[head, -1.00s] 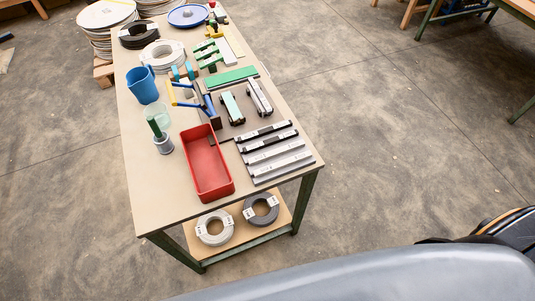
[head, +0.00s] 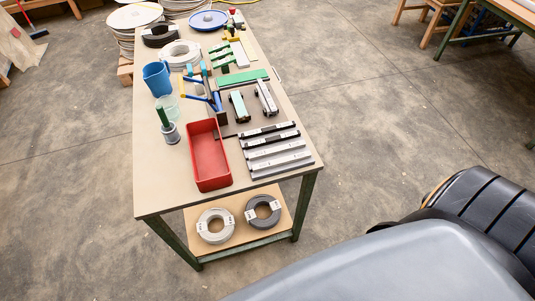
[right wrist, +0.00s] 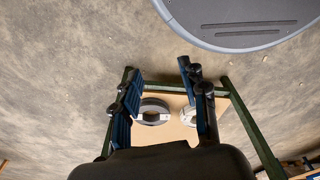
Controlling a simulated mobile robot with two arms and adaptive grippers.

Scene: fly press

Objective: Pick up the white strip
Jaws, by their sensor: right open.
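Several long strips lie side by side at the front right of the table (head: 165,193) in the head view. The two farther ones are dark with white labels. A small white strip (head: 240,54) also lies at the back by green parts. I cannot tell which is meant. My right gripper (right wrist: 159,75) is open and empty in the right wrist view, with the table's lower shelf and coils seen beyond its fingers. My left gripper is not in view.
A red bin (head: 209,158) stands left of the strips. A white coil (head: 204,225) and dark coil (head: 250,212) lie on the lower shelf.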

